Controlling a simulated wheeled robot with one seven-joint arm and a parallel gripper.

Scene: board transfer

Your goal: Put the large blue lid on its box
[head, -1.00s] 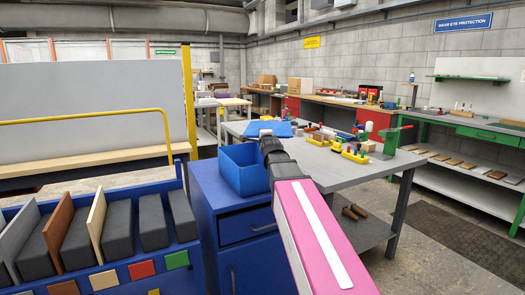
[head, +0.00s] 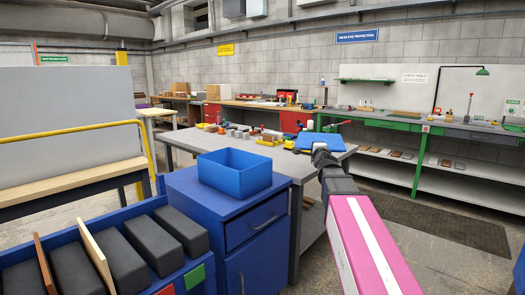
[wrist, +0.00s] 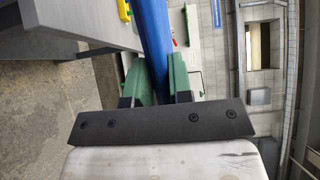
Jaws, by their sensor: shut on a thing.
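The large blue lid (head: 322,143) is a flat blue panel held up in front of the grey table in the head view. My gripper (head: 322,157) is shut on its near edge. In the wrist view the lid (wrist: 155,35) shows edge-on as a blue strip between the green fingers of my gripper (wrist: 157,82). The open blue box (head: 236,180) stands upright on a blue cabinet, left of the lid and apart from it. Its inside looks empty, though its floor is only partly seen.
The blue cabinet (head: 262,235) stands before a grey table (head: 180,137) with several small coloured parts. A blue rack (head: 196,262) with dark blocks and thin boards is at the lower left. Open floor (head: 440,265) lies to the right.

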